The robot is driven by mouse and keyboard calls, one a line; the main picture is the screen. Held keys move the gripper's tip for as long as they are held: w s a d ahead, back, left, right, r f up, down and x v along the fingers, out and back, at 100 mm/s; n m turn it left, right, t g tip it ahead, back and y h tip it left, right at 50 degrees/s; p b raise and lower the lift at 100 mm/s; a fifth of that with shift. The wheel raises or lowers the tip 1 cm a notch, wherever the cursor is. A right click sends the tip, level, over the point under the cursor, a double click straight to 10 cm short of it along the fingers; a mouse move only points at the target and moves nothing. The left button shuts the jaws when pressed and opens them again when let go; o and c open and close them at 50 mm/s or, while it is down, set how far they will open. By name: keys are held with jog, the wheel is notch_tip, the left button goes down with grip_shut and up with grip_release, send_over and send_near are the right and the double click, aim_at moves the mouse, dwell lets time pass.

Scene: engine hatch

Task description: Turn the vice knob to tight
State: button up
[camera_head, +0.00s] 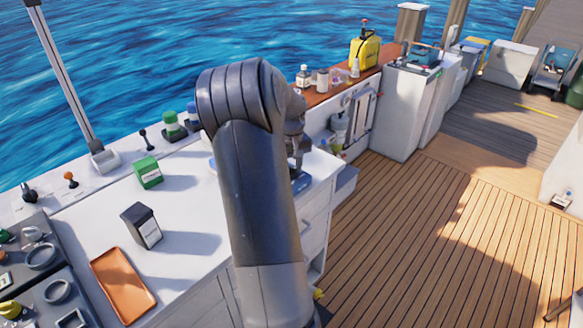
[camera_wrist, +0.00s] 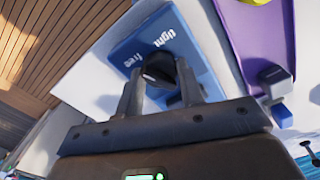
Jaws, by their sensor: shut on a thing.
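The vice's blue body (camera_wrist: 122,50) shows in the wrist view, with "tight" and "free" printed in white on its face. The dark knob (camera_wrist: 160,66) sits on that face beside the word "free". My gripper (camera_wrist: 160,80) is shut on the knob, with a finger on either side of it. In the head view my arm hides most of the vice; a small blue part (camera_head: 300,182) shows at the counter's right end. The knob's exact pointing direction cannot be told.
A purple tray (camera_wrist: 232,30) lies beside the vice in the wrist view. On the white counter (camera_head: 190,205) stand a green box (camera_head: 148,172) and a dark box (camera_head: 141,226), with an orange tray (camera_head: 121,284) nearer. The wooden deck (camera_head: 420,230) to the right is open.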

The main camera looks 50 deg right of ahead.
jog(key=m, duration=1.3)
jog(key=shift+m, duration=0.4)
dwell(0.3)
jog(key=o, duration=1)
jog(key=shift+r, duration=0.1)
notch_tip(320, 180, up, 11)
jog(key=shift+f, duration=0.2)
